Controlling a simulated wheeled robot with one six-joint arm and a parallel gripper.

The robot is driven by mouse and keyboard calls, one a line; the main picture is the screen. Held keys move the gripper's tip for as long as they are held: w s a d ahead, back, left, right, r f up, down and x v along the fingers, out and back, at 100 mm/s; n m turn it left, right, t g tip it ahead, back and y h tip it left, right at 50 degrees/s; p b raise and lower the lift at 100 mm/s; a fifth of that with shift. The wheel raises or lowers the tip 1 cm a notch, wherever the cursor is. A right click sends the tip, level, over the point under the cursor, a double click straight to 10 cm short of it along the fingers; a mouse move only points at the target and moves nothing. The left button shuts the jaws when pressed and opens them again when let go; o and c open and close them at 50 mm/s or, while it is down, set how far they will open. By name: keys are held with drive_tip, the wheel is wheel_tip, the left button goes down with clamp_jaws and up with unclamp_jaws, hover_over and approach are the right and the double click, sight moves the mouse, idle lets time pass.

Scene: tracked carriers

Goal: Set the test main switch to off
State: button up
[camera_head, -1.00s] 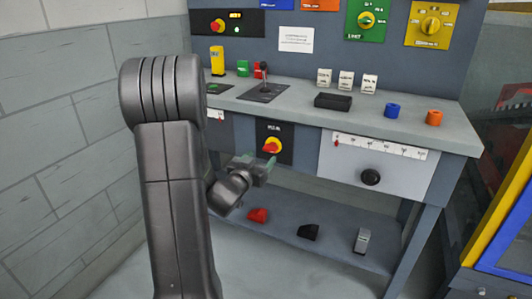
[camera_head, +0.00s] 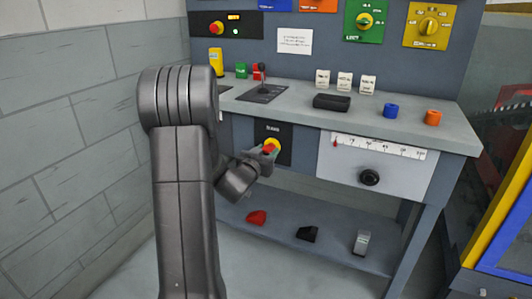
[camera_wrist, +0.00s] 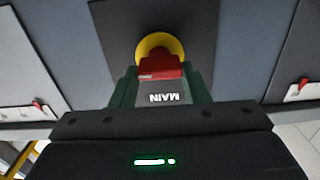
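The test main switch (camera_head: 271,146) is a red handle on a yellow round base, on a dark panel (camera_head: 283,131) under the bench top. In the wrist view the red handle (camera_wrist: 160,67) sits in front of the yellow base, and the upside-down word MAIN shows below it. My gripper (camera_head: 264,154) is at the switch. Its green fingers (camera_wrist: 161,85) stand apart, one on each side of the red handle and very close to it. I cannot tell whether they touch it. The off mark is not readable.
A slider scale (camera_head: 379,146) with a black knob (camera_head: 369,177) is right of the switch. A joystick (camera_head: 262,84) and a black block (camera_head: 331,102) are on the bench top. The lower shelf (camera_head: 283,236) holds a red piece, a black piece and a grey piece.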

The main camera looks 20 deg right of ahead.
drive_tip(key=shift+n+p, duration=0.4)
drive_tip(key=n+p, duration=0.2)
drive_tip(key=shift+r+n, duration=0.15)
drive_tip(key=shift+n, duration=0.25)
drive_tip(key=n+p, duration=0.3)
drive_tip(key=n, duration=0.2)
drive_tip(key=shift+w+a+p, duration=0.15)
drive_tip(key=shift+p, duration=0.25)
drive_tip(key=n+p, duration=0.1)
drive_tip(key=n, duration=0.1)
drive_tip(key=n+p, duration=0.1)
drive_tip(key=n, duration=0.1)
drive_tip(key=n+p, duration=0.1)
drive_tip(key=shift+f+n, duration=0.25)
drive_tip(key=shift+n, duration=0.15)
drive_tip(key=shift+f+n+p, duration=0.2)
drive_tip(key=shift+n+p, duration=0.55)
drive_tip(key=shift+n, duration=1.05)
drive_tip(key=o, duration=1)
